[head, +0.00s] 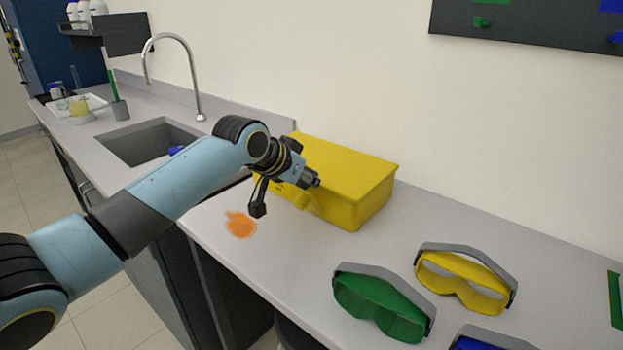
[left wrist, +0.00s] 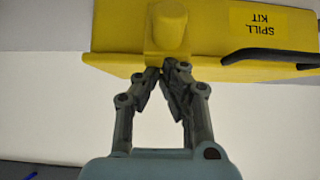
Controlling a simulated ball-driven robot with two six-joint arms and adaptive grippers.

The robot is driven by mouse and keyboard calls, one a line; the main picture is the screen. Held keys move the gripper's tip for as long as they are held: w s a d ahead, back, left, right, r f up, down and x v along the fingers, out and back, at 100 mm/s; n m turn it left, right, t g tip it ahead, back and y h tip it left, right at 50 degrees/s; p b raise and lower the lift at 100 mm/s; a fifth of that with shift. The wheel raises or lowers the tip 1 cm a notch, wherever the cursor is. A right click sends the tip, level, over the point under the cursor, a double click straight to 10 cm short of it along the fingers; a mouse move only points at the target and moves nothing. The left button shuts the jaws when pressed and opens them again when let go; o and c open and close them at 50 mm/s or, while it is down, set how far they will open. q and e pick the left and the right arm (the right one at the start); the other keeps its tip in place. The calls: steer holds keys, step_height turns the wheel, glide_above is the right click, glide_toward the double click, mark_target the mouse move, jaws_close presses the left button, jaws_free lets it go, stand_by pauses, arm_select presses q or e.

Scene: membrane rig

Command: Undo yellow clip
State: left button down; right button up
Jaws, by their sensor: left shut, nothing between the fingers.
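The yellow spill kit box (head: 362,208) stands on the bench against the wall, its lid on. In the left wrist view the box (left wrist: 115,35) shows upside down, with a yellow clip (left wrist: 170,28) standing out from its front by the lid edge. My left gripper (head: 316,182) is in front of the box in the head view. In the left wrist view my left gripper (left wrist: 168,72) is shut and empty, its fingertips at the lid edge by the clip. I cannot tell whether they touch it, or whether the clip is fastened. My right gripper is not in view.
An orange spill (head: 240,224) lies on the bench before the box. Green goggles (head: 378,303) and yellow goggles (head: 462,280) lie to the right. A sink (head: 150,142) with a tall tap is at the left. The box has a black handle (left wrist: 268,55) beside the clip.

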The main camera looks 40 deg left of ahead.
mark_target(302, 199)
arm_select(q)
steer(key=shift+s+a+f+t+b, duration=0.1)
steer(key=shift+s+f+t+b, duration=0.2)
steer(key=shift+s+t, duration=0.15)
steer(key=shift+s+f+t+b, duration=0.2)
steer(key=shift+s+t+b, duration=0.1)
steer(key=shift+s+t, duration=0.15)
steer(key=s+t+b, duration=0.1)
steer(key=b, duration=0.1)
steer(key=s+f+t+b, duration=0.1)
steer(key=t, duration=0.1)
steer(key=shift+s+a+f+b, duration=0.1)
steer(key=shift+s+f+b, duration=0.15)
steer(key=shift+f+b, duration=0.1)
steer(key=shift+s+f, duration=0.1)
steer(key=shift+s, duration=0.05)
steer(key=shift+s+f, duration=0.1)
steer(key=r+p, duration=0.1)
steer(key=w+r+p, duration=0.1)
steer(key=r+p, duration=0.1)
steer(key=shift+w+r, duration=0.35)
steer(key=shift+r, duration=0.05)
steer(key=f+p+v, duration=0.1)
steer(key=p+v, duration=0.5)
steer(key=v, duration=0.3)
steer(key=shift+s, duration=0.5)
